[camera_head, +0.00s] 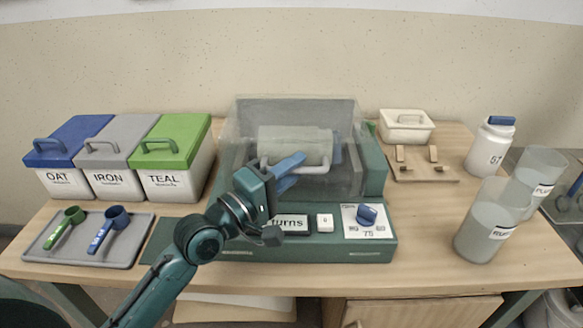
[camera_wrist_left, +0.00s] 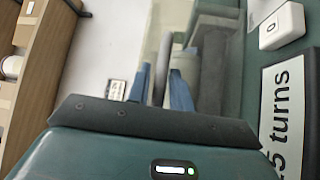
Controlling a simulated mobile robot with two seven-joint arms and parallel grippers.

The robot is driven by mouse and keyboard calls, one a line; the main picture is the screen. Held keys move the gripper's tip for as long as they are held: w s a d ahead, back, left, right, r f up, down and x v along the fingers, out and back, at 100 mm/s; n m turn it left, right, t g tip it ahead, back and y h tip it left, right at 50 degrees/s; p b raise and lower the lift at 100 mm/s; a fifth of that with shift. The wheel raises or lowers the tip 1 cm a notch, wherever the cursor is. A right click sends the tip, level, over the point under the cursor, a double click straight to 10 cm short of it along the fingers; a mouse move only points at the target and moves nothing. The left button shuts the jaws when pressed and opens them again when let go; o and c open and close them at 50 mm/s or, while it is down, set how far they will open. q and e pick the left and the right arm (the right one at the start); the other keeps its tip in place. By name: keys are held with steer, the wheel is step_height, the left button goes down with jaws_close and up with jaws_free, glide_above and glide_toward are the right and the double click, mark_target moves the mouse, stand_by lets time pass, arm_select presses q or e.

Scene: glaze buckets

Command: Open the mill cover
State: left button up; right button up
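The mill cover (camera_head: 245,125) is a clear box lid, down over the pale drum (camera_head: 283,146) of the green mill (camera_head: 372,165). A grey bar handle (camera_head: 318,169) runs across its front. My left gripper (camera_head: 291,172) is at this handle, its blue fingers on either side of the bar. The fingers partly hide the handle's middle. My right gripper is in neither view.
Lidded OAT (camera_head: 65,183), IRON (camera_head: 112,185) and TEAL (camera_head: 170,187) bins stand left, behind a tray (camera_head: 125,248) with two scoops. Jars (camera_head: 490,225) stand on the right.

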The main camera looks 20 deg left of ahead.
arm_select(q)
jaws_close()
stand_by(0.3)
